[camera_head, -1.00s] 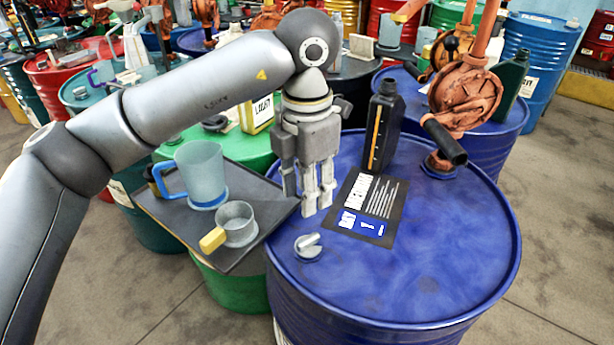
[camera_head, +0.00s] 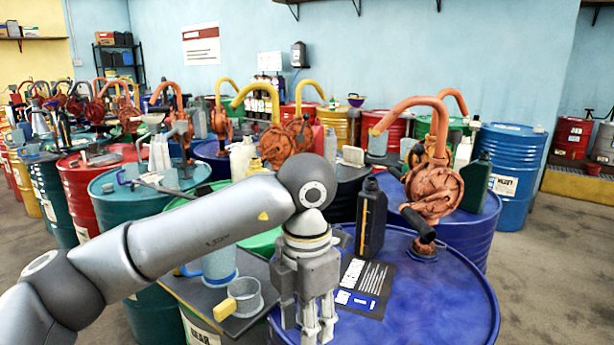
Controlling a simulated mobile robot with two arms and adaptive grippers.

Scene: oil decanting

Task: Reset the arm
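My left arm comes in from the left. Its grey gripper (camera_head: 309,322) points down over the near left part of the blue drum (camera_head: 430,310). The fingers hang straight and apart, with nothing visible between them. The fingertips are near the bottom edge of the picture; I cannot tell how far they are above the drum top. A black bottle (camera_head: 371,220) stands upright on the drum, right of the gripper. A dark label sheet (camera_head: 366,285) lies in front of the bottle. My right gripper is not in view.
A dark tray (camera_head: 196,292) left of the gripper holds a blue jug (camera_head: 219,265) and a grey cup with a yellow handle (camera_head: 244,294). An orange hand pump (camera_head: 433,190) rises at the drum's back right. Many drums crowd behind; open floor lies at the right.

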